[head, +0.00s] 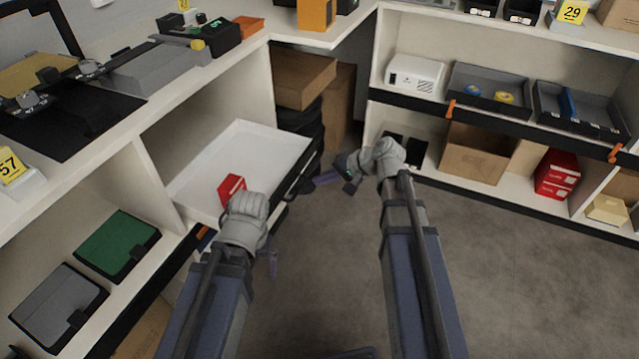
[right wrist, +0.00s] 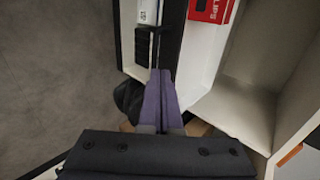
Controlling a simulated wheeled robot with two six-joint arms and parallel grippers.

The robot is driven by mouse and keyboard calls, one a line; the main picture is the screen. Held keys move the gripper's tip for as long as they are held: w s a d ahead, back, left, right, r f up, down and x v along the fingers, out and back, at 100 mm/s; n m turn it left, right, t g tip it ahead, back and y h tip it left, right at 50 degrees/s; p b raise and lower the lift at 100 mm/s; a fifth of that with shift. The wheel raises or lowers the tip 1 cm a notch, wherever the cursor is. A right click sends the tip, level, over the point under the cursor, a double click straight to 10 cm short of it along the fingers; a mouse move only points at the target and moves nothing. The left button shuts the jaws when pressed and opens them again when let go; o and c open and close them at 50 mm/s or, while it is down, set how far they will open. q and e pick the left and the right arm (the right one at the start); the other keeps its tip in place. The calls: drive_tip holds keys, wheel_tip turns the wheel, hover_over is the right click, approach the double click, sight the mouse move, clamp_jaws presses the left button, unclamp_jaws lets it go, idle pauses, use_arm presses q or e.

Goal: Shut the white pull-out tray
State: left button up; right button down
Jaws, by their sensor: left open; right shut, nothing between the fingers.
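The white pull-out tray (head: 262,146) stands out of the left shelf unit, over the floor. Its dark front with a handle (head: 297,186) faces right. A red box (head: 231,188) lies inside the tray, partly behind my left arm; it also shows in the right wrist view (right wrist: 208,10). My right gripper (head: 318,181) is shut and empty, with its fingertips close to the tray's dark front. The right wrist view shows the fingertips (right wrist: 158,74) at that front (right wrist: 168,45); I cannot tell whether they touch. My left gripper (head: 272,263) is open, low beside the left shelf unit, partly hidden by my wrist.
Brown cartons (head: 303,79) and dark stacked items stand in the corner behind the tray. Green (head: 118,245) and grey cases lie on the lower left shelf. The grey floor (head: 330,260) between is clear.

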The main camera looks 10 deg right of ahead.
sight(285, 185)
drive_tip(key=b+x, duration=0.4)
drive_tip(key=x, duration=0.3)
drive_tip(key=shift+w+f, duration=0.1)
drive_tip(key=shift+f, duration=0.25)
drive_tip(key=shift+w+a+r, duration=0.2)
drive_tip(key=shift+w+a, duration=0.15)
drive_tip(key=shift+a, duration=0.1)
drive_tip(key=shift+w+a+r, duration=0.2)
drive_tip(key=shift+w+a, duration=0.15)
drive_tip(key=shift+a, duration=0.15)
drive_tip(key=shift+w+a, duration=0.4)
drive_tip(key=shift+a, duration=0.25)
drive_tip(key=w+a, duration=0.4)
drive_tip(key=a, duration=0.1)
drive_tip(key=w+a, duration=0.4)
drive_tip(key=a, duration=0.2)
drive_tip(key=w+a, duration=0.4)
drive_tip(key=a, duration=0.1)
drive_tip(key=shift+a, duration=0.35)
